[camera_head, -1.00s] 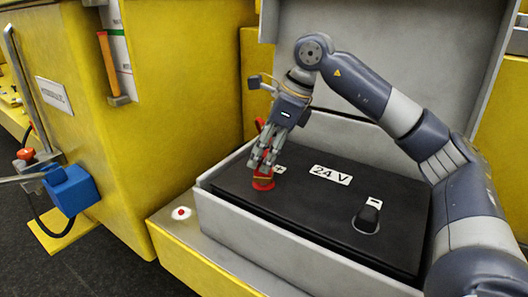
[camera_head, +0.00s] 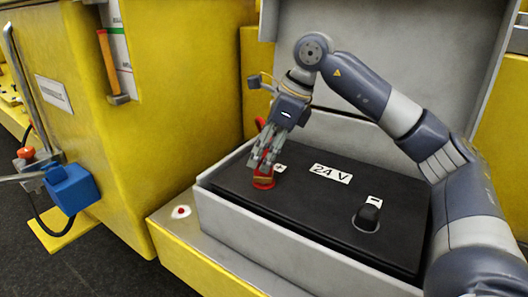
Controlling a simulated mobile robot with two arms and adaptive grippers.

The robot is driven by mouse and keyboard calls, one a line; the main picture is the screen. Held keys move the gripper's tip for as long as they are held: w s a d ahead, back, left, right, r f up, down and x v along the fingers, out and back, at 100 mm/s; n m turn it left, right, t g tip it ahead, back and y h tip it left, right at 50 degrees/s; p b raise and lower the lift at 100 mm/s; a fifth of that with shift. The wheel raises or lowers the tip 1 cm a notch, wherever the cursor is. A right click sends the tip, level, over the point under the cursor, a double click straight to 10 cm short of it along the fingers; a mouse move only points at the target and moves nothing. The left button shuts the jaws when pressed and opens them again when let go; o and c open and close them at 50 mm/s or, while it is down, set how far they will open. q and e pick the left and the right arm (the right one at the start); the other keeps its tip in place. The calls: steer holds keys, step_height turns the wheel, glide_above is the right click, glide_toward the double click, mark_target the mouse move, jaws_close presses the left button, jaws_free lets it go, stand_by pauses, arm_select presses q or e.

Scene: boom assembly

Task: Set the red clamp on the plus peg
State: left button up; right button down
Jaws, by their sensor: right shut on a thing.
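The red clamp (camera_head: 264,183) is at the left part of the black battery top (camera_head: 310,210), beside the small plus label (camera_head: 280,168). My right gripper (camera_head: 264,165) points down and is shut on the clamp. The plus peg is hidden under the clamp and fingers, so I cannot tell how far the clamp sits around it. A red part (camera_head: 260,123) shows behind the gripper. The minus peg (camera_head: 368,215), with a black cap-like shape, stands on the right of the battery beside the minus label (camera_head: 373,201). My left gripper is out of view.
The battery sits in a grey box (camera_head: 240,222) with a raised grey lid behind. A blue block (camera_head: 72,188) and a red-white button (camera_head: 181,212) are at left.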

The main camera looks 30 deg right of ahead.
steer(key=shift+f+b, duration=0.45)
steer(key=shift+f, duration=0.2)
steer(key=c, duration=1)
jaws_free()
steer(key=shift+f, duration=0.1)
steer(key=v, duration=1.2)
